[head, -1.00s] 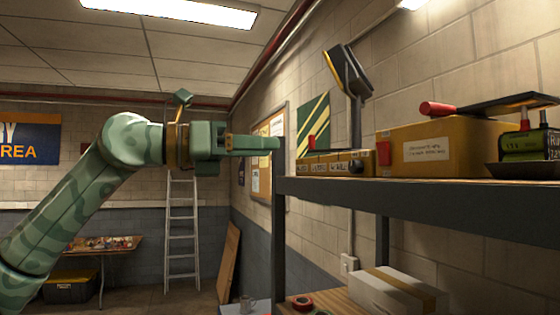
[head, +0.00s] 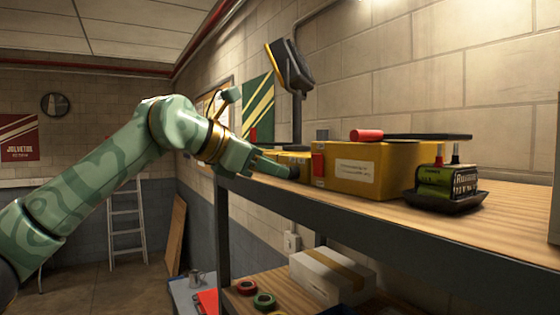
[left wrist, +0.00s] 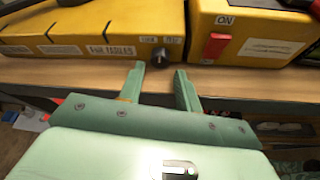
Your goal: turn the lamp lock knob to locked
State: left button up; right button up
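The lamp lock knob (left wrist: 160,56) is a small dark knob on the front of the long yellow lamp base (left wrist: 90,30), at its right end. Small white labels sit above it, too small to read surely. In the head view the knob (head: 293,171) is at the fingertips. My left gripper (left wrist: 160,72) is open, its two fingers apart and pointing at the knob. The knob shows between and just beyond the tips; I cannot tell whether they touch it. The black lamp head (head: 290,66) stands on a post above the base. My right gripper is out of view.
The base stands on a wooden shelf (head: 490,215) with a dark front edge. Right of it is a yellow box (head: 395,165) with a red switch (left wrist: 215,47). A dark tray (head: 445,203) holds a green battery-like block further right. A white carton (head: 330,275) lies below.

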aim_at(292, 173)
pick_arm(q)
jog(key=shift+p+x, duration=0.3)
jog(key=shift+x, duration=0.75)
jog(key=shift+w+d+f, duration=0.15)
jog(key=shift+w+d, duration=0.05)
jog(key=c, duration=0.7)
jog(key=shift+w+a+r+n+g+h+p, duration=0.15)
jog(key=shift+n+g+p, duration=0.1)
jog(key=shift+n+p, duration=0.2)
jog(key=shift+d+r+n+g+h+p, duration=0.15)
jog(key=shift+n+g+p, duration=0.1)
jog(key=shift+n+p, duration=0.15)
jog(key=shift+a+f+n+g+h+p, duration=0.15)
jog(key=shift+n+g+h+p, duration=0.15)
jog(key=shift+n+p, duration=0.2)
jog(key=shift+f, duration=0.1)
jog(key=o, duration=0.7)
